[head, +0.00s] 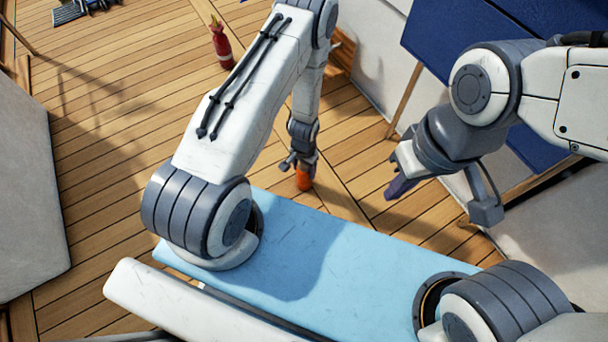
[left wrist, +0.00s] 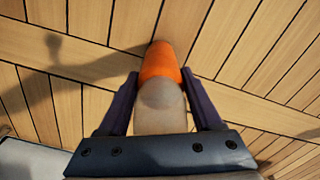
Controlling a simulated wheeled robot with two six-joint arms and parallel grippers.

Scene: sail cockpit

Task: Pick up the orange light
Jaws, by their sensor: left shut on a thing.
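The orange light (head: 303,180) shows in the head view just beyond the light blue panel of my body, below my left gripper (head: 300,163). In the left wrist view the orange light (left wrist: 160,64) has an orange end and a pale, rounded part between the two dark fingers of my left gripper (left wrist: 162,98). The left gripper is shut on the pale part. Whether the light touches the deck is hard to tell. My right gripper (head: 399,185) is to the right, above the deck and apart from the light; its finger gap is not clear.
The planked wooden deck (head: 110,130) is mostly clear on the left. A red fire extinguisher (head: 221,46) stands at the back. A dark blue panel (head: 440,35) and a pale wall (head: 375,55) bound the right. A pale block (head: 30,190) is at far left.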

